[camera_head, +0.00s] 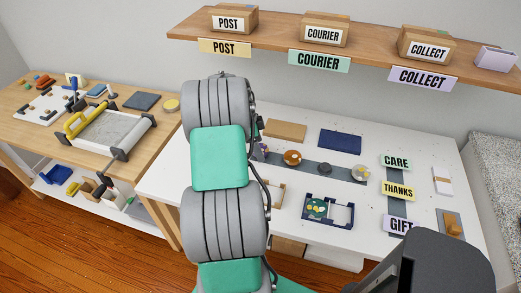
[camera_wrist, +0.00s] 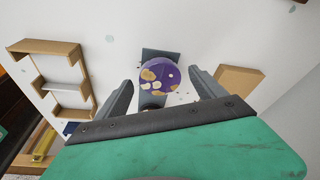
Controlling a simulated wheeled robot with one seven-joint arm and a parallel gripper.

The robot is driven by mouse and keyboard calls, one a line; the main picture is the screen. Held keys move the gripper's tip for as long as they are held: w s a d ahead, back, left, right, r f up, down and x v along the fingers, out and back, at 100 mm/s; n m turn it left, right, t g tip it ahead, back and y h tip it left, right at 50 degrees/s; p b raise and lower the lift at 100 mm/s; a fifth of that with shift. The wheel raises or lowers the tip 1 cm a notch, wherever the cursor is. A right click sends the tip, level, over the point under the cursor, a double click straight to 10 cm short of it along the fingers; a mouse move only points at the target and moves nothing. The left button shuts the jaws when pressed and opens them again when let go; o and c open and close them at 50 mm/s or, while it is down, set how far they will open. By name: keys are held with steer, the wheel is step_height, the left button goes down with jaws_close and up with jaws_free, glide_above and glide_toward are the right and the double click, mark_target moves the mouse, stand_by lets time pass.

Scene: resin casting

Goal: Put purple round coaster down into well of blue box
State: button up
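The purple round coaster (camera_wrist: 158,70), with cream and tan patches, lies on a grey strip (camera_wrist: 160,53) in the wrist view. My gripper (camera_wrist: 157,80) is open, with one finger on each side of the coaster and visible gaps to both. In the head view only a sliver of purple (camera_head: 264,148) shows beside my arm, which hides the gripper. The blue box (camera_head: 328,224) stands on the white table, right of my arm. A green round coaster (camera_head: 316,208) lies in its left well; the right well (camera_head: 341,214) looks empty.
On the strip lie an orange-brown coaster (camera_head: 292,157), a dark one (camera_head: 325,168) and a pale one (camera_head: 360,173). A tan divided box (camera_wrist: 58,80) and a brown board (camera_wrist: 240,80) flank the strip. CARE, THANKS and GIFT signs stand right. A shelf (camera_head: 350,55) hangs above.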

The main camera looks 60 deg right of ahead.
steer(key=c, duration=1.3)
steer(key=shift+r, duration=0.1)
